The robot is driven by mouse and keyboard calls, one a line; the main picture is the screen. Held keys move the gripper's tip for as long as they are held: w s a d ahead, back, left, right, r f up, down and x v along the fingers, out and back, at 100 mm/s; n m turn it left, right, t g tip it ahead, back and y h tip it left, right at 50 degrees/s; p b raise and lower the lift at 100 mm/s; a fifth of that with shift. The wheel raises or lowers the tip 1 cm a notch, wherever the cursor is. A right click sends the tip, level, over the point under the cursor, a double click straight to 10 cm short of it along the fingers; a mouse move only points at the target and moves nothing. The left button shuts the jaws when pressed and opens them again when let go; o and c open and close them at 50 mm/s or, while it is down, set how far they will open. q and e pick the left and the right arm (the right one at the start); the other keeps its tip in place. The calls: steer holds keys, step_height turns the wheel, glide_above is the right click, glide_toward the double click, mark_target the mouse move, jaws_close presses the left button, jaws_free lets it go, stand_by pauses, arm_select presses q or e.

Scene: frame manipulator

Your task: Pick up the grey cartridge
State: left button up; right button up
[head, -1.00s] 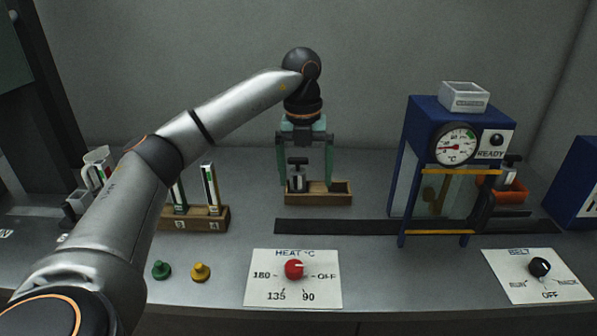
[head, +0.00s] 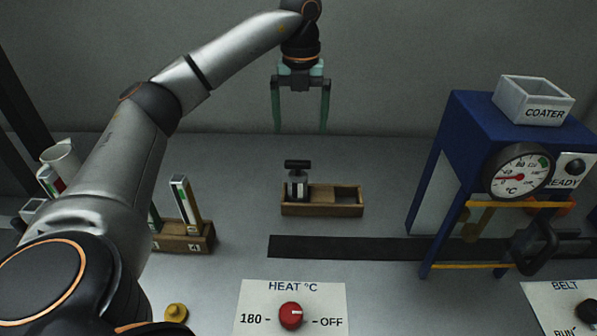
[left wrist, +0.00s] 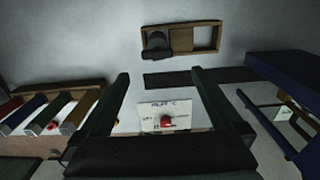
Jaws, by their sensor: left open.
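The grey cartridge (head: 297,187), with a black T-shaped handle on top, stands upright in the left compartment of a small wooden tray (head: 322,211). The tray's right compartment is empty. My left gripper (head: 299,128) is open and empty, pointing down, with its green fingers apart and clear of the cartridge; in the head view they show above it. In the left wrist view the cartridge (left wrist: 156,43) and tray (left wrist: 182,51) lie beyond the fingertips (left wrist: 160,76), near the top. My right gripper is not in view.
A blue coater machine (head: 470,120) with a gauge stands on the right, a white bin (head: 535,100) on top. A dark belt strip (head: 340,246) runs in front of the tray. A wooden rack (head: 186,237) stands left. The heat dial (head: 291,315) is in front.

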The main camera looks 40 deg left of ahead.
mark_target(298, 161)
arm_select(q)
step_height(298, 161, down, 7)
steer(key=shift+f, duration=0.15)
steer(key=f, duration=0.5)
steer(key=shift+s+a+f, duration=0.1)
steer(key=shift+s+a, duration=0.05)
steer(key=shift+a, duration=0.1)
jaws_close()
stand_by(0.7)
